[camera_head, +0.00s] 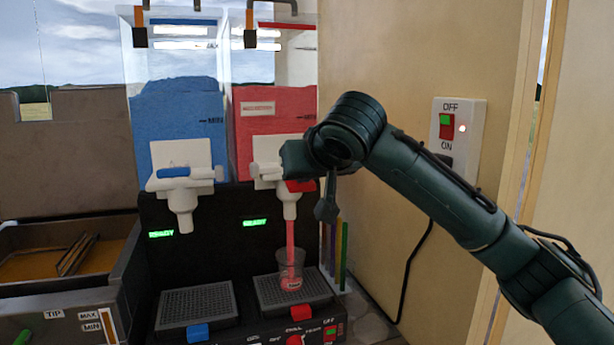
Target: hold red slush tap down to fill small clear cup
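The red slush tank (268,118) stands right of the blue one. Its white tap (289,205) has a red handle (300,186), partly covered by my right arm's hand. A pink-red stream (291,240) runs from the nozzle into the small clear cup (283,268). The cup stands upright on the right drip tray (265,297), under the nozzle, with some red slush low in it. My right gripper (325,208) is at the red handle, seen from behind; its finger opening is not clear. My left gripper is not in view.
The blue slush tank (180,115) and its tap (182,210) are at the left, above an empty drip tray (196,305). Thin coloured straws (337,255) stand right of the cup. A wall switch (457,130) and a black cable (412,270) are near my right arm.

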